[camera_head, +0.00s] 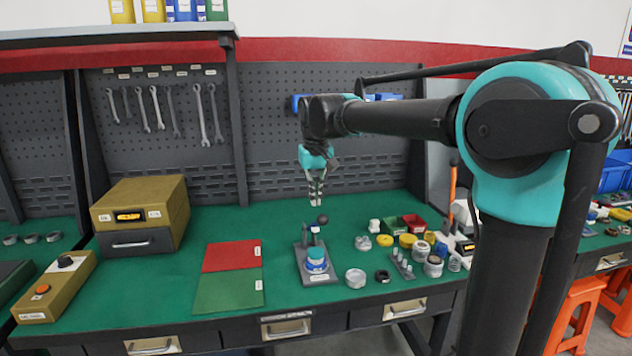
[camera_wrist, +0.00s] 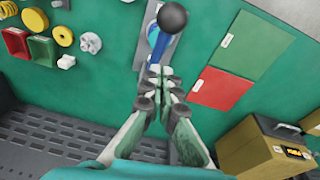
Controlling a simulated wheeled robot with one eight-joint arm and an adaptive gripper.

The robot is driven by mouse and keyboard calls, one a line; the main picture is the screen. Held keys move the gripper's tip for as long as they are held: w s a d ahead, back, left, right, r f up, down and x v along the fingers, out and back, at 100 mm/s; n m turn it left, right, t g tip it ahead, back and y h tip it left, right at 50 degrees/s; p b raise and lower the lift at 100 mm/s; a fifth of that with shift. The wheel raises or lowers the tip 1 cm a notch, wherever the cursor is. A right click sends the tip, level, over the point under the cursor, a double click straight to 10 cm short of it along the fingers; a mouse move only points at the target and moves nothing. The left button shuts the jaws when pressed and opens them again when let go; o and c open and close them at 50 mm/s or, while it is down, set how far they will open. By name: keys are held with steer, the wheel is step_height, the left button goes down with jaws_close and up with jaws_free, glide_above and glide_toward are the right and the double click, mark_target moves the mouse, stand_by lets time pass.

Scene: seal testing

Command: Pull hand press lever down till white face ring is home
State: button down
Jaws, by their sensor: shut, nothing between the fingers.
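The hand press (camera_head: 304,262) stands on the green bench with a grey base plate. Its lever ends in a black ball knob (camera_head: 322,219), which is raised above the press body. The knob also shows large in the wrist view (camera_wrist: 172,18). A blue and white round part (camera_head: 316,260) sits low in the press; I cannot make out the white face ring or how it is seated. My gripper (camera_head: 316,203) points down just above the knob, apart from it. In the wrist view my gripper (camera_wrist: 160,72) is shut with empty fingers, and the knob lies beyond the fingertips.
A red mat (camera_head: 231,256) and a green mat (camera_head: 228,290) lie left of the press. A yellow tester box (camera_head: 140,208) stands farther left. Rings, jars and small bins (camera_head: 412,222) crowd the right. A pegboard (camera_head: 280,150) with wrenches stands behind.

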mark_target(321, 224)
steer(key=shift+s+d+f, duration=0.25)
steer(key=shift+s+f, duration=0.05)
steer(key=shift+s, duration=0.25)
steer(key=shift+s+d+f, duration=0.2)
steer(key=shift+s+f, duration=0.15)
steer(key=shift+s, duration=0.25)
steer(key=shift+s+d+f, duration=0.25)
steer(key=shift+s+f, duration=0.05)
steer(key=shift+s, duration=0.25)
steer(key=s+d+f+t+y, duration=0.1)
steer(key=s+f+t, duration=0.3)
steer(key=f, duration=0.4)
steer(key=shift+s+d, duration=0.2)
steer(key=shift+s, duration=0.35)
steer(key=shift+w, duration=0.1)
